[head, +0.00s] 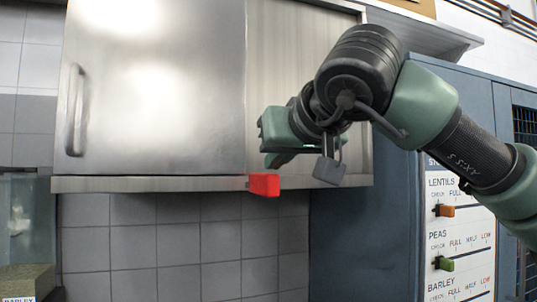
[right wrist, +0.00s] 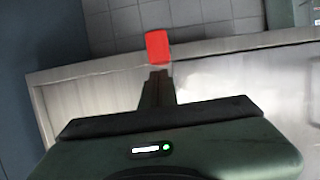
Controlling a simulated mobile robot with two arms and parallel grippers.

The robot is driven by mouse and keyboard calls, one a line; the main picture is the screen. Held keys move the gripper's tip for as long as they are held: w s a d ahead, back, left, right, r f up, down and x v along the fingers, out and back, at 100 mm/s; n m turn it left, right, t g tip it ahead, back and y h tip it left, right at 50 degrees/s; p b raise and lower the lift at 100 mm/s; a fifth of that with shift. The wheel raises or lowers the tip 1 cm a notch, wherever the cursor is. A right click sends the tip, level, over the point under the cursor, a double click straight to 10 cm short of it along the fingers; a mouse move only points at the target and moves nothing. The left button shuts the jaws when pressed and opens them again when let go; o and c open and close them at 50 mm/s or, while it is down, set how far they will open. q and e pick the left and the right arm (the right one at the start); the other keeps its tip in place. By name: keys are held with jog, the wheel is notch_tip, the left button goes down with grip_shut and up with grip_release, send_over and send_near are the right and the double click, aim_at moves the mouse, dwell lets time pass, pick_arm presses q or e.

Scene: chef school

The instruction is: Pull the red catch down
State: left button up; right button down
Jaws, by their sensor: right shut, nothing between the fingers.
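The red catch (head: 264,185) is a small block at the bottom edge of the steel wall cabinet (head: 160,90), near where its two front panels meet. In the right wrist view the red catch (right wrist: 158,47) shows just beyond my fingertips. My right gripper (head: 279,137) is in front of the cabinet, above and slightly right of the catch. Its fingers (right wrist: 158,80) are shut with nothing between them and look apart from the catch, with a small gap in the wrist view. My left gripper is in neither view.
Grey wall tiles (head: 170,245) lie below the cabinet. A blue cabinet (head: 360,245) stands at the right, with a white label panel (head: 470,230) bearing an orange slider (head: 444,210) and a green slider (head: 444,263). The cabinet's left panel has a vertical handle (head: 76,110).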

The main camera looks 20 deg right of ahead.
jog(key=shift+s+a+f, duration=0.1)
jog(key=shift+a+f, duration=0.05)
jog(key=shift+f, duration=0.45)
